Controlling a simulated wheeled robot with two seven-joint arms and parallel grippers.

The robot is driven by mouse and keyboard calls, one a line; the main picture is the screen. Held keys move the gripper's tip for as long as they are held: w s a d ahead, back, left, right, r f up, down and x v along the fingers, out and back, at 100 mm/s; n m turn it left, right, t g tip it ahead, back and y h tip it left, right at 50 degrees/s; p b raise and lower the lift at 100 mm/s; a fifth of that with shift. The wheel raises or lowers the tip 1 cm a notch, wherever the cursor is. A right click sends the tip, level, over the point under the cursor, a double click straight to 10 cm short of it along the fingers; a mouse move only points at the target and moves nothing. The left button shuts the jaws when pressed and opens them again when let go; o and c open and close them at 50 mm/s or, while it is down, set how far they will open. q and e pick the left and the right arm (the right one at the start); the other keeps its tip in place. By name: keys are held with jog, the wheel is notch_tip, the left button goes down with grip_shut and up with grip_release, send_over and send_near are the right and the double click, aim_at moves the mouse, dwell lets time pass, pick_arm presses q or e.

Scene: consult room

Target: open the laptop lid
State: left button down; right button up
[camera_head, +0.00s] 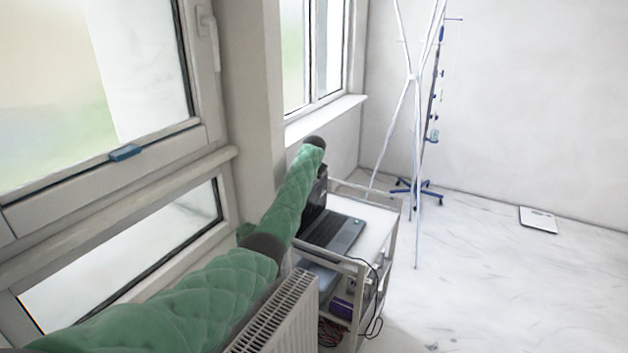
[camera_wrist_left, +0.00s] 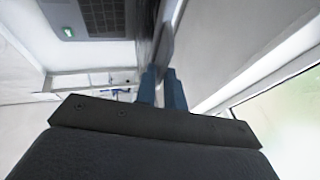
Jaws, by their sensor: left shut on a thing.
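The laptop (camera_head: 338,236) stands on a white trolley, with its dark keyboard base flat and its lid (camera_head: 315,200) raised up from the base. My green-sleeved left arm partly hides the lid in the head view, and its gripper cannot be made out there. In the left wrist view my left gripper (camera_wrist_left: 163,88) has its blue fingers close together, shut on the edge of the lid (camera_wrist_left: 164,45), which is seen nearly edge-on. The laptop base (camera_wrist_left: 98,16) with a green sticker shows at the upper left there. My right gripper is in neither view.
The trolley (camera_head: 378,222) has a rail and lower shelves with cables. A radiator (camera_head: 275,318) and windows (camera_head: 95,90) lie close along my left arm. A drip stand (camera_head: 436,100) stands behind. A flat scale (camera_head: 538,219) lies on the otherwise open floor at right.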

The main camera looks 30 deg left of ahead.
pick_arm(q)
jog(key=c, duration=1.6)
grip_release()
jog(key=shift+a, duration=0.1)
jog(key=shift+o, duration=0.2)
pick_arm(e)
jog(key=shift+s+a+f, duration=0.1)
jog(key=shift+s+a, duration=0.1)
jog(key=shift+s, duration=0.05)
